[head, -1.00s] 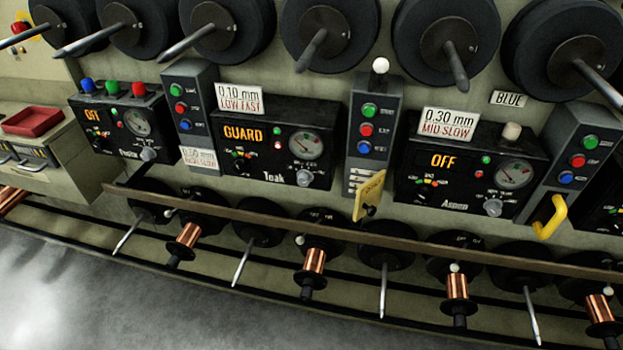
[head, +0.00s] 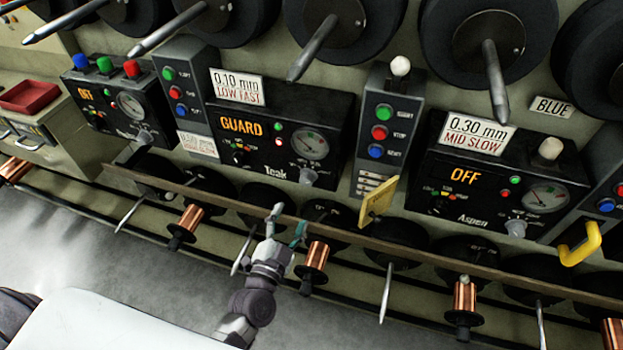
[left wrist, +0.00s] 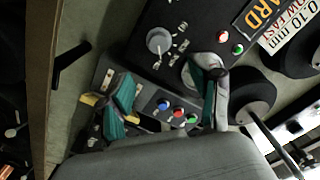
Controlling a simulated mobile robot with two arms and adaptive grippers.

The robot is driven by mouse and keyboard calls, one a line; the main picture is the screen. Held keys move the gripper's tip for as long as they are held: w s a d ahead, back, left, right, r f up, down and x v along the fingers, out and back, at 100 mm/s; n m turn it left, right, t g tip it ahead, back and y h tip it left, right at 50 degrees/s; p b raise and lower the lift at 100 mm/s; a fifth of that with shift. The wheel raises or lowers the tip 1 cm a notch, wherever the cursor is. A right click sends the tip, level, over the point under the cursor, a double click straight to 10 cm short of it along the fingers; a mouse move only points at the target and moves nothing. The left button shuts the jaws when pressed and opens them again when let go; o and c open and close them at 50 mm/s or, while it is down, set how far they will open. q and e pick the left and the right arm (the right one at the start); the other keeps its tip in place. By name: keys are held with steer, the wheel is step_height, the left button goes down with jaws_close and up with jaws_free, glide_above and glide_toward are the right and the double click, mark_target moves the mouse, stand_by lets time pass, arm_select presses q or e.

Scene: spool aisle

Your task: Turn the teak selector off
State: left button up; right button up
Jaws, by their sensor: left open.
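The Teak panel (head: 262,166) is a black box whose orange display (head: 241,126) reads GUARD. A grey round knob (head: 308,178) sits at its lower right below a dial gauge; it also shows in the left wrist view (left wrist: 158,40) with small unreadable labels around it. A small dark control with coloured marks (head: 238,157) sits at the panel's lower left. My left gripper (head: 287,225) is open and empty, below the Teak panel in the head view and apart from the knob. Its two fingers (left wrist: 162,103) show in the left wrist view. My right gripper is not in view.
A long rail (head: 345,234) runs below the panels, with copper spools (head: 317,256) and rods. The Aspen panel (head: 490,190) reads OFF.

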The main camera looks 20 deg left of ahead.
mark_target(306, 183)
arm_select(q)
steer(key=w, duration=1)
steer(key=shift+w+d, duration=0.15)
steer(key=shift+w+f, duration=0.1)
steer(key=shift+w, duration=0.65)
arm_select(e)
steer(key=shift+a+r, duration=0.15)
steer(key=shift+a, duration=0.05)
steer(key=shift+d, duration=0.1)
arm_select(q)
steer(key=c, duration=1.1)
steer(key=shift+c, duration=0.2)
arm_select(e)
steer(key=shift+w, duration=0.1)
